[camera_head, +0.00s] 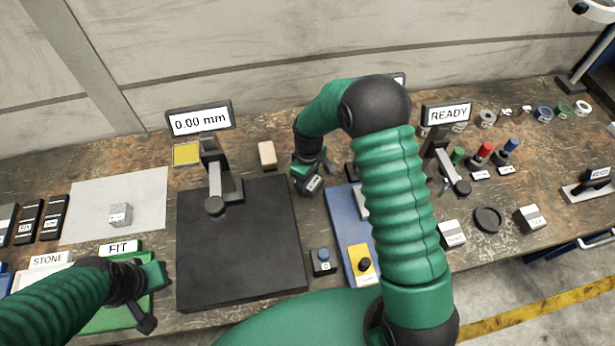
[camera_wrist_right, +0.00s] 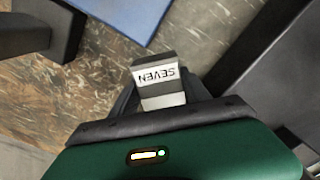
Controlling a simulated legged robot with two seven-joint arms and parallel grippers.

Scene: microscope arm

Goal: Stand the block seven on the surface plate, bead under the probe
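Block seven (camera_wrist_right: 158,80) is a small grey metal block with a white label reading SEVEN. In the head view the block (camera_head: 314,184) hangs at the tip of my right gripper (camera_head: 309,172), which is shut on it, between the surface plate's right edge and the blue mat. The surface plate (camera_head: 240,265) is a dark slab, bare on top. The probe (camera_head: 215,205) is on a grey arm over the plate's back left part, below a 0.00 mm display (camera_head: 200,119). I cannot make out a bead. My left gripper (camera_head: 150,290) is over the green FIT tray; its fingers are unclear.
A grey block (camera_head: 120,214) stands on white paper (camera_head: 90,195) at left. The blue mat (camera_head: 345,235) right of the plate holds a yellow piece (camera_head: 361,264). A small blue-topped item (camera_head: 322,260) is by the plate's right edge. A READY stand (camera_head: 447,150) is further right.

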